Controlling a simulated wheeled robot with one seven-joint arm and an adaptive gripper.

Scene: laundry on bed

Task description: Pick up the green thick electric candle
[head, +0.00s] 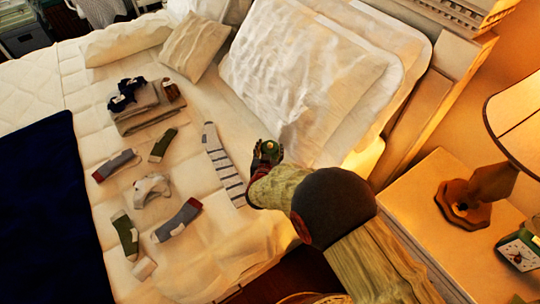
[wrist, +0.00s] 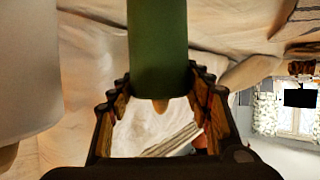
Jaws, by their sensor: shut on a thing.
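The green thick electric candle (wrist: 158,45) is a smooth green cylinder between the two fingers of my gripper (wrist: 160,84) in the wrist view. A small pale tip shows at its near end, and its far end runs out of the picture. My gripper is shut on it. In the head view my gripper (head: 267,152) is over the bed beside the striped sock, with a small green end of the candle (head: 271,147) showing between the fingers. Most of the candle is hidden there.
A pale cylinder (wrist: 25,70) stands at the left of the wrist view. On the bed lie a striped sock (head: 222,163), folded towels (head: 147,108), several other socks and pillows (head: 300,75). A nightstand (head: 440,180) with a lamp (head: 490,185) and a clock (head: 520,250) is at the right.

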